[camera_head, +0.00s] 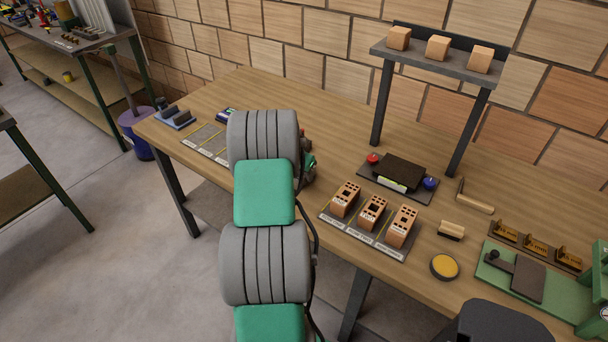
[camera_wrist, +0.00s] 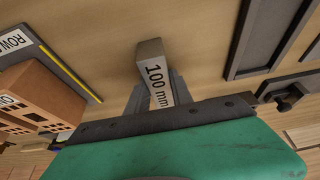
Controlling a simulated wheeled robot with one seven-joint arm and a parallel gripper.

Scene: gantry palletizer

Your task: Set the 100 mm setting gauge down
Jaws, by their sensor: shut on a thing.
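The setting gauge (camera_wrist: 149,52) is a grey block with a white "100 mm" label, seen in the wrist view. My gripper (camera_wrist: 158,95) is shut on it, with a grey finger on each side. The gauge points away from the gripper over bare wooden tabletop (camera_wrist: 110,45). I cannot tell whether its far end touches the table. In the head view my arm hides the gauge and most of my gripper.
Perforated orange bricks (camera_head: 373,212) stand on a labelled plate; one shows close by in the wrist view (camera_wrist: 32,95). A dark block (camera_head: 404,172) sits on a tray with red and blue knobs. A raised shelf (camera_head: 432,58) holds three blocks. A yellow button (camera_head: 444,266) and green machine (camera_head: 540,290) are right.

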